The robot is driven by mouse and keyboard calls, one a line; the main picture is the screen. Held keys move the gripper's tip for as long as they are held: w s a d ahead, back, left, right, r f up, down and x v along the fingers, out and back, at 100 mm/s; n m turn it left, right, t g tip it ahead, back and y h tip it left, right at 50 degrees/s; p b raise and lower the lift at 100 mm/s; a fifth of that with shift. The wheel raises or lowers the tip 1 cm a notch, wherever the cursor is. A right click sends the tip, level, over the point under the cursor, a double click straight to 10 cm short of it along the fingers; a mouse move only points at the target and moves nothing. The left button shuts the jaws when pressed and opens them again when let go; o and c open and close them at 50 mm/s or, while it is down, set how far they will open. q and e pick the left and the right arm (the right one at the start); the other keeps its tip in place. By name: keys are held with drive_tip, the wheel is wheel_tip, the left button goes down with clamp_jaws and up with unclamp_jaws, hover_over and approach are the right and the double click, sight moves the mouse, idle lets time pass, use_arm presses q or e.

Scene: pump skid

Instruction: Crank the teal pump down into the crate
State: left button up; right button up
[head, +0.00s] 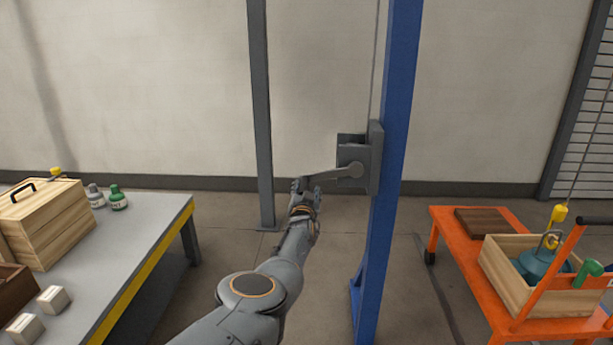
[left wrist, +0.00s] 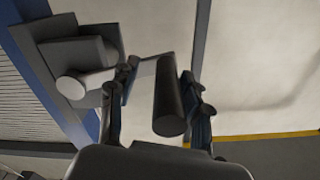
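The teal pump (head: 541,262) sits low within the walls of the wooden crate (head: 508,278) at the right of the head view. I cannot tell whether it rests on the crate floor. A yellow hook (head: 558,214) on a cable is above it, at its lifting loop. The grey winch (head: 357,160) is on the blue post, its crank arm (head: 335,174) pointing left. My left gripper (head: 305,187) is at the crank's end. In the left wrist view, the dark crank grip (left wrist: 169,100) stands between the open fingers (left wrist: 158,100), with a gap on the left side. My right gripper is out of view.
A grey table (head: 134,245) at left holds a wooden box (head: 48,222), bottles and white blocks. The blue post (head: 392,120) stands beside my arm.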

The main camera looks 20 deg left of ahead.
use_arm(q)
drive_tip(key=r, duration=0.5)
drive_tip(key=shift+a+r, duration=0.2)
drive_tip(key=shift+d+r, duration=0.15)
drive_tip(key=shift+r, duration=1.65)
